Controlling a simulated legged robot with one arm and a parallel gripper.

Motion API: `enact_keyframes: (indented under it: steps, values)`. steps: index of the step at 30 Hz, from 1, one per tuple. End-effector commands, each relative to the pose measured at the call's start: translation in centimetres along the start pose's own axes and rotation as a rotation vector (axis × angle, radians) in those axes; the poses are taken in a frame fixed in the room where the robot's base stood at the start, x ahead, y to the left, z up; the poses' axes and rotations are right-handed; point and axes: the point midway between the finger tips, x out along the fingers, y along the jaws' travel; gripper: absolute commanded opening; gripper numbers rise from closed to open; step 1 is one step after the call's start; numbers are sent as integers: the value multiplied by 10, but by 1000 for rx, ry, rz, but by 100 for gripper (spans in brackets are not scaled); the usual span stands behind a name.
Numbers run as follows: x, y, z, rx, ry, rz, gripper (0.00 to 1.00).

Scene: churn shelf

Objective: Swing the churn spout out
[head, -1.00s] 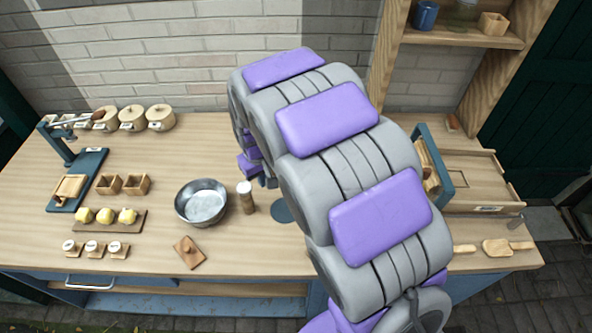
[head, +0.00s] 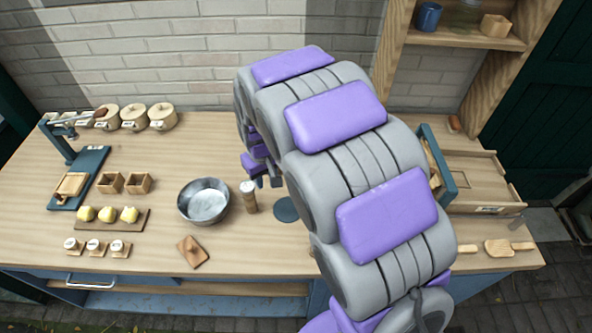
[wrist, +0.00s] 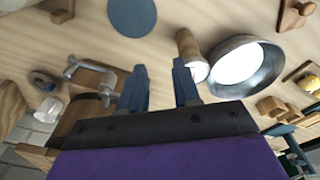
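My gripper (head: 267,182) hangs over the bench, right of the metal bowl and above the cylinder's level. In the wrist view my gripper (wrist: 160,88) has two blue fingers spread apart with nothing held between them. A wooden body with a grey metal fitting (wrist: 82,70) is left of the fingers in the wrist view; it may be the churn and its spout, but I cannot tell for sure. The left finger is close to this fitting in the picture; contact cannot be told. In the head view my arm hides that area.
A metal bowl (head: 204,202) and a wooden cylinder with a pale top (head: 249,197) stand left of my gripper. A blue disc (head: 286,209) lies on the bench. A blue-framed rack (head: 436,165) and wooden tray (head: 480,180) are at right. Bench front centre is clear.

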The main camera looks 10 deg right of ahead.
Motion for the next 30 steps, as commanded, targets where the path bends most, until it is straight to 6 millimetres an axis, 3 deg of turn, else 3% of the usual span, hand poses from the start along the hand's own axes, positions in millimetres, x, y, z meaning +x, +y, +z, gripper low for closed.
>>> enact_keyframes:
  steps: [10,30]
  values:
    - [-6,-2,-2,1,1,3,32]
    - [-55,3,-7,2,3,0,32]
